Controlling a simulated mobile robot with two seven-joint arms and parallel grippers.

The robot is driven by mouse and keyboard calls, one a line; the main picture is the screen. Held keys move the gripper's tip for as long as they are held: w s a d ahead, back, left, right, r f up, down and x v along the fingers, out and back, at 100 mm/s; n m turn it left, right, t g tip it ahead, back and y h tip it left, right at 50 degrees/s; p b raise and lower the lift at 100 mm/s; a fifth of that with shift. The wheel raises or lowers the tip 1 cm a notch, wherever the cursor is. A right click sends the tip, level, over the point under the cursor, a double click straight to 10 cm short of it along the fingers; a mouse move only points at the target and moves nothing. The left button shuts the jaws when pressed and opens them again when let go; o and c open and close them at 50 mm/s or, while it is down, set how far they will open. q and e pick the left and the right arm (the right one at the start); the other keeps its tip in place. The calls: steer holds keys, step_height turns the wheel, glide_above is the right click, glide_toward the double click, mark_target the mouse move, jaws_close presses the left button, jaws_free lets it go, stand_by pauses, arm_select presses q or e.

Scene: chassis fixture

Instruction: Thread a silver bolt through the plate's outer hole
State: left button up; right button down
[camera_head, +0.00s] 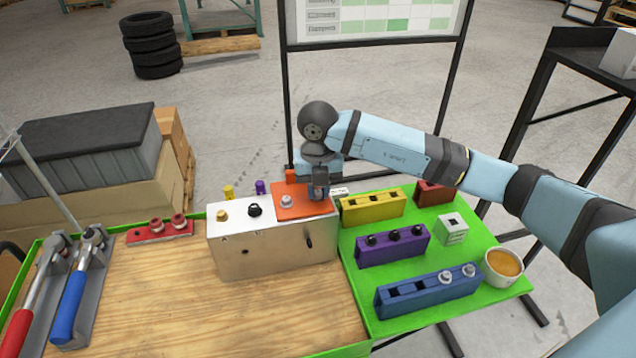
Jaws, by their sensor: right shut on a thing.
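An orange plate (301,213) lies on top of the right end of a metal chassis box (262,250). One silver bolt (286,201) stands in the plate near its left part. My right gripper (319,193) points down over the plate's right part, beside that bolt, and is shut. The thing in its fingers is hidden; it appears to be a silver bolt. The outer hole is hidden under the gripper, so I cannot tell whether the held thing is in it. A blue block (418,295) at the front right holds two silver bolts at its right end; its left slots are empty. My left gripper is out of view.
A yellow block (372,207), a purple block (392,246) with dark bolts and a white bowl (503,267) stand on the green mat (358,276). A red holder (160,230) and tools with red and blue handles (72,305) lie left. The wooden tabletop (190,305) is clear in front.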

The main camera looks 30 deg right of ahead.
steer(key=c, duration=0.9)
jaws_free()
steer(key=shift+s+f, duration=0.2)
steer(key=shift+f, duration=0.1)
steer(key=shift+c, duration=0.2)
steer(key=shift+w, duration=0.15)
steer(key=shift+r, duration=0.1)
steer(key=shift+r+p, duration=0.8)
steer(key=shift+r, duration=0.55)
